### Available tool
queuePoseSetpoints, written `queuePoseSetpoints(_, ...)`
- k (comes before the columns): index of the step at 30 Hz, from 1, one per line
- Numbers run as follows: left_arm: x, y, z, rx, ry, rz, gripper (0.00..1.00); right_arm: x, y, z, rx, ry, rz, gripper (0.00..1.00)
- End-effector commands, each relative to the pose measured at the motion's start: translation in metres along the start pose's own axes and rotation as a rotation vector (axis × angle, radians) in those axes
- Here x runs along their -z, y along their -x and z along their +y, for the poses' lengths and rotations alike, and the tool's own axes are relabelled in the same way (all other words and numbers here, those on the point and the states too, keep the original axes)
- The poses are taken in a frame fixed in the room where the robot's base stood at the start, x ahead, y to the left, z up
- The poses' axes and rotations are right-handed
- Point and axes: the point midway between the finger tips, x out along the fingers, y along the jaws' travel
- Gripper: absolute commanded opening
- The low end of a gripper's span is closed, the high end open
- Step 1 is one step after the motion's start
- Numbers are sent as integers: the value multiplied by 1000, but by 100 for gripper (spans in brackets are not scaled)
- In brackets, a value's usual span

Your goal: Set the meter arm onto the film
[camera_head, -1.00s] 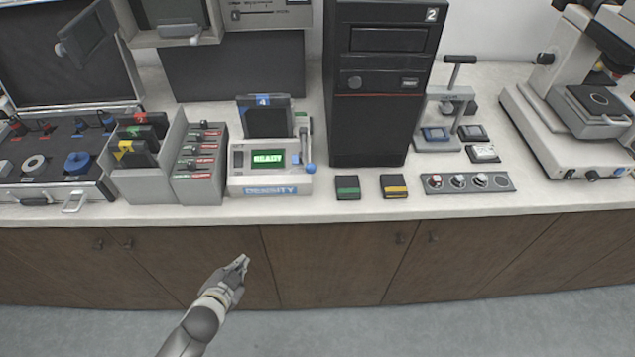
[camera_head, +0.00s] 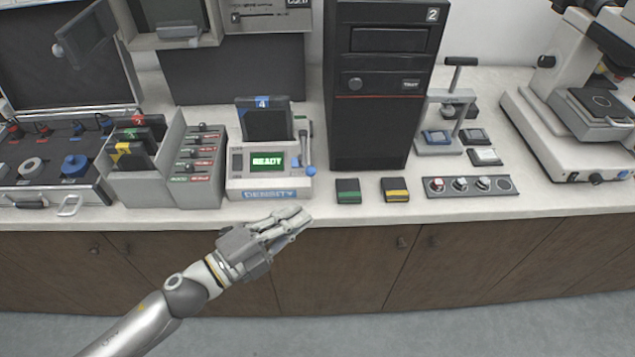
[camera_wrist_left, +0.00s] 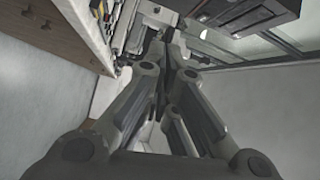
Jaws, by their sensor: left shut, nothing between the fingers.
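The density meter (camera_head: 270,182) stands near the counter's front edge in the head view, with a lit green READY display (camera_head: 268,161). Its meter arm (camera_head: 305,150) is a grey lever with a blue tip on the meter's right side. A dark cassette labelled 4 (camera_head: 266,119) stands upright at the back of the meter. I cannot make out the film. My left gripper (camera_head: 298,220) is shut and empty, in front of the counter edge just below the meter, apart from it. In the left wrist view its fingers (camera_wrist_left: 168,50) are closed together. My right gripper is not in view.
A rack of slots (camera_head: 146,178) and a slider box (camera_head: 198,170) stand left of the meter. A tall black tower (camera_head: 375,125) is behind right. Small green (camera_head: 347,190) and yellow (camera_head: 395,189) marked blocks lie right of the meter. Space before the counter is open.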

Motion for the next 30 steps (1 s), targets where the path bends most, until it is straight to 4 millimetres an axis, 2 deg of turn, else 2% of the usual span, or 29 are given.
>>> queuePoseSetpoints(7, 0, -2, 0, 1, 3, -3, 0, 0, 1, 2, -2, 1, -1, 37)
queuePoseSetpoints(11, 0, -12, -3, 3, 5, -2, 0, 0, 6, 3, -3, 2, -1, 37)
queuePoseSetpoints(24, 0, -101, -4, 4, 5, -3, 0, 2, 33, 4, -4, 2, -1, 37)
queuePoseSetpoints(25, -2, -104, -3, 1, 5, -5, 0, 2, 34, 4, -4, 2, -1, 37)
queuePoseSetpoints(27, -17, -95, 0, -2, 4, -9, 0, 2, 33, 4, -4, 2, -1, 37)
queuePoseSetpoints(30, -28, -91, 0, 0, 5, -6, 0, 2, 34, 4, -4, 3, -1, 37)
